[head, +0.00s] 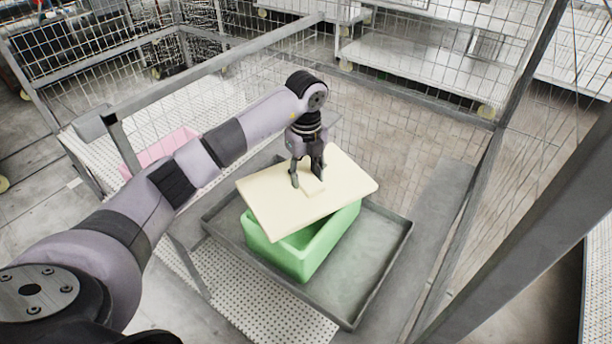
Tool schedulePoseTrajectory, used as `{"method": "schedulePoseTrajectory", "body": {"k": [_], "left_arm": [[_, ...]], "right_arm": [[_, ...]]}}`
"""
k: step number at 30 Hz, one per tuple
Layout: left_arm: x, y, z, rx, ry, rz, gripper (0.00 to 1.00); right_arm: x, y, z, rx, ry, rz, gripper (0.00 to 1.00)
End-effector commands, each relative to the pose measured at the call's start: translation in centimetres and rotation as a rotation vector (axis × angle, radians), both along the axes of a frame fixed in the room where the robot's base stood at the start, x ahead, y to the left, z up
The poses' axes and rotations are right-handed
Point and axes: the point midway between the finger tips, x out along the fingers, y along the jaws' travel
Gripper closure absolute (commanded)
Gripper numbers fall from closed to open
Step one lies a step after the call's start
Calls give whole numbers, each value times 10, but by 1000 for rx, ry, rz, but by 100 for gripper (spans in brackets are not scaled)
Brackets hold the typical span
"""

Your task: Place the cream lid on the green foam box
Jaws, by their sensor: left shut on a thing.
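The cream lid (276,204) is a flat slab with a small raised grip block in its middle. My left gripper (308,181) is shut on that block from above. The green foam box (293,256) stands in a grey tray below the lid. The lid is turned relative to the box and overhangs its back left side. Part of the box's open inside shows at the front, under the lid's edge. Whether the lid touches the box rim at any point I cannot tell. The lid hides the back of the box. My right gripper is not in view.
The grey tray (352,322) has a raised rim and bare floor to the right of the box. A pink box (158,150) sits behind my left arm on a perforated white surface. Wire mesh panels and metal rails surround the area. White shelves on casters stand at the back.

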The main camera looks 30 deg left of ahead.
Motion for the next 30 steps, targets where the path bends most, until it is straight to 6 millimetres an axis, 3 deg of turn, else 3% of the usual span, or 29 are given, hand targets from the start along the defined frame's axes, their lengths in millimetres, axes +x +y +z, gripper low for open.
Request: {"method": "schedulePoseTrajectory", "body": {"k": [5, 15, 16, 25, 30], "left_arm": [[0, 0, -17, 1, 1, 1, 82], [0, 0, -21, 1, -1, 1, 82], [0, 0, -21, 1, -1, 1, 58], [0, 0, -20, 1, -1, 1, 39], [0, 0, -20, 1, -1, 1, 39]], "right_arm": [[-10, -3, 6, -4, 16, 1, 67], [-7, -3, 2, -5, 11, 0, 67], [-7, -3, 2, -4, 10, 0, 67], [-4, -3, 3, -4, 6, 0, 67], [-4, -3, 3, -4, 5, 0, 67]]}}
